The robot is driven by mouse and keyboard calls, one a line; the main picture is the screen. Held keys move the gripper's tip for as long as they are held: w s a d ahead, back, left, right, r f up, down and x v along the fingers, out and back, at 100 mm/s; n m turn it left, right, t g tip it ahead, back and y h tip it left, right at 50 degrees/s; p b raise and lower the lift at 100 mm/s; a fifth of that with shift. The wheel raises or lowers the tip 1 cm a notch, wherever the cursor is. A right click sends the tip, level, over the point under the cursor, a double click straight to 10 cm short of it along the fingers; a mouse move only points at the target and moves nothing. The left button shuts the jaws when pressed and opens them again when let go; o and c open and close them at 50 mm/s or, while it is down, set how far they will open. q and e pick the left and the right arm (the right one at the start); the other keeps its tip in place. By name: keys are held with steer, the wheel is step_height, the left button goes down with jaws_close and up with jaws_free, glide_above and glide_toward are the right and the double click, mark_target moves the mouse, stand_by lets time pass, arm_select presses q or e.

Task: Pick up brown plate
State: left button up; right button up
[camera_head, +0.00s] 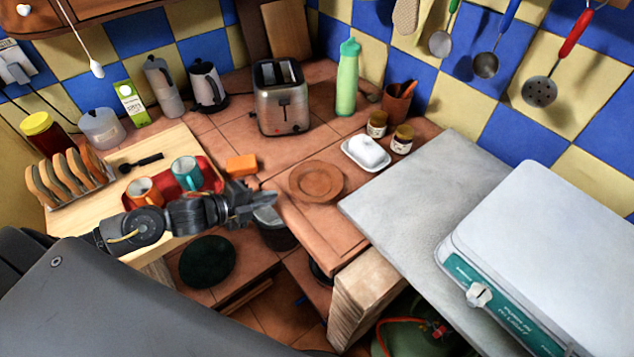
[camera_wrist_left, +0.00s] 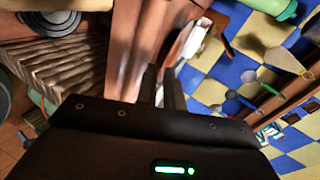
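The brown plate (camera_head: 317,182) lies flat on the tiled brown counter, right of the middle of the head view. Nothing lies on it. My left gripper (camera_head: 268,203) comes in from the left and points right, to the left of the plate and apart from it. In the left wrist view its two dark fingers (camera_wrist_left: 162,87) stand close together with a narrow gap, and nothing is seen held. Whether they are open or shut is unclear. I cannot make out the plate in the wrist view. My right gripper is not in view.
A toaster (camera_head: 281,97) and green bottle (camera_head: 347,78) stand behind the plate. A white butter dish (camera_head: 366,153) and small jars are right of it. An orange block (camera_head: 241,165) and red tray (camera_head: 172,190) with cups are left.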

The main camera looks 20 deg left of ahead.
mark_target(293, 189)
arm_select(q)
steer(key=w+d+m+p, duration=0.1)
steer(key=w+d+m+h, duration=0.1)
steer(key=w, duration=0.1)
steer(key=w+d+m+p, duration=0.1)
steer(key=shift+w+f+g+h+p, duration=0.3)
steer(key=shift+w+f+p, duration=0.05)
steer(key=shift+f, duration=0.05)
steer(key=shift+w+d+f, duration=0.25)
steer(key=shift+w+f, duration=0.05)
steer(key=shift+w, duration=0.05)
jaws_close()
steer(key=shift+r, duration=0.1)
stand_by(0.3)
